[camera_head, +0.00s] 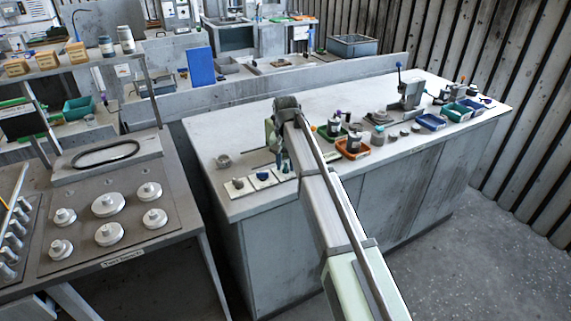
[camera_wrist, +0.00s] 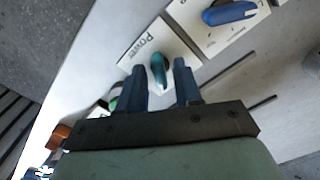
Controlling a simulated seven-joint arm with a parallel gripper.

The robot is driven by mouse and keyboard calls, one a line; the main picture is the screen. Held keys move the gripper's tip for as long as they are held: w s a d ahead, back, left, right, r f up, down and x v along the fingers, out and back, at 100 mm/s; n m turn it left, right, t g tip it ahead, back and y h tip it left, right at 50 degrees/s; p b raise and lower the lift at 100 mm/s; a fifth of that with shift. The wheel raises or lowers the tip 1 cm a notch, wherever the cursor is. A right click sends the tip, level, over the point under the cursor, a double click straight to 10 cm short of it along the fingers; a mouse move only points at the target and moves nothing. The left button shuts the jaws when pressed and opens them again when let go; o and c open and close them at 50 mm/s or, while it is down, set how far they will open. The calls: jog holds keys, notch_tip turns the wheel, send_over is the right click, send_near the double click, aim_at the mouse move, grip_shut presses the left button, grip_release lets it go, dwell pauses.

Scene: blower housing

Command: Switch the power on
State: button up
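A white plate labelled "Power" (camera_wrist: 140,48) lies on the bench in the wrist view, with a teal switch knob (camera_wrist: 159,70) on it. My gripper (camera_wrist: 161,80) is open, its two dark blue fingers apart on either side of the knob's near end. I cannot tell whether they touch it. In the head view my gripper (camera_head: 277,148) points down over the right end of a row of small white plates (camera_head: 262,184), and the arm end partly hides that area. A neighbouring plate with a blue knob (camera_wrist: 229,13) sits at the upper right of the wrist view.
A green tray (camera_head: 331,131) and an orange tray (camera_head: 353,149) stand right of the plates on the bench. A small round part (camera_head: 223,161) lies left. Bench behind the plates is mostly clear.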

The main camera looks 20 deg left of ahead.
aim_at(286, 165)
jog(key=shift+r, duration=2.8)
jog(key=s+a+f+g, duration=0.1)
jog(key=s+f, duration=0.2)
jog(key=s, duration=0.5)
jog(key=s+a+f+n+g, duration=0.1)
jog(key=s+f, duration=0.2)
jog(key=s, duration=0.4)
jog(key=s+a+f+g, duration=0.1)
jog(key=s+f, duration=0.2)
jog(key=s, duration=0.5)
jog(key=s+d+f+m+g+h, duration=0.1)
jog(key=s+d+f+m+g, duration=0.15)
jog(key=d+f, duration=2.45)
jog(key=s+d+f, duration=0.8)
jog(key=s+f, duration=0.1)
jog(key=s, duration=0.3)
jog(key=s+d+f+g+y, duration=0.1)
jog(key=s+d+f, duration=0.8)
jog(key=s, duration=0.3)
jog(key=shift+s+d+f, duration=0.25)
jog(key=shift+s+f, duration=0.15)
jog(key=shift+f, duration=0.3)
